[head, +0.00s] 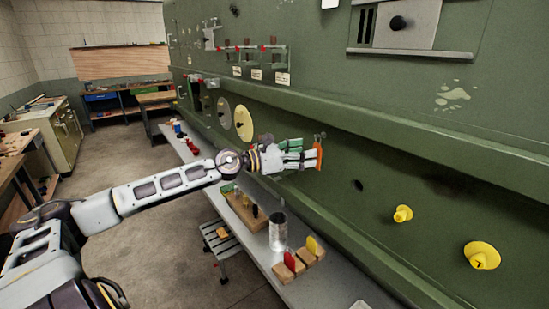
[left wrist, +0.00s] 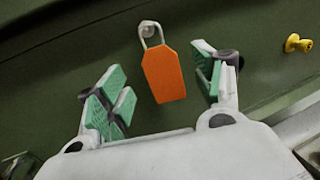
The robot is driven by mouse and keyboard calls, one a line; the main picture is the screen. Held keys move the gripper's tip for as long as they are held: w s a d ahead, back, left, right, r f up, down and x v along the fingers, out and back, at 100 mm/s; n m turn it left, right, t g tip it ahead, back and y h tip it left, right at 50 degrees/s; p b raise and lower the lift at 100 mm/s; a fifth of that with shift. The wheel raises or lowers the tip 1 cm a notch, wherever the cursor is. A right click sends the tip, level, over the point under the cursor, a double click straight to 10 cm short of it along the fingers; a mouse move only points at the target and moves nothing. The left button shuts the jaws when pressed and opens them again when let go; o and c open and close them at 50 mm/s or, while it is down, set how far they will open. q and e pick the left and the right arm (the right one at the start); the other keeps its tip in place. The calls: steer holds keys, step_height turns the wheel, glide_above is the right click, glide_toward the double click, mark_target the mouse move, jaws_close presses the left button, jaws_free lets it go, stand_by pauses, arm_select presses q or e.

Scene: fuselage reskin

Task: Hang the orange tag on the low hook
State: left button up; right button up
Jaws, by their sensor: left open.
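The orange tag (head: 319,156) is beside the green fuselage wall, just beyond my left gripper (head: 300,158). In the left wrist view, the orange tag (left wrist: 165,74) hangs tilted from its pale loop. The loop's top meets a small metal hook (left wrist: 149,27) on the wall and appears to be over it. My left gripper (left wrist: 163,90) is open, its green-padded fingers on either side of the tag with visible gaps. The hook (head: 320,137) is small in the head view. My right gripper is in neither view.
Yellow knobs (head: 402,213) stick out of the wall to the right. Below, a narrow bench (head: 345,284) carries a metal can (head: 277,233), a wooden tray (head: 236,209) and wooden blocks with red and yellow tags. A step stool (head: 222,241) stands on the floor. A ledge runs along the wall.

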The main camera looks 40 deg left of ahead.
arm_select(q)
steer(key=shift+v, duration=1.35)
steer(key=v, duration=0.6)
stand_by(0.5)
steer(key=shift+a, duration=0.1)
steer(key=shift+n, duration=0.3)
stand_by(0.5)
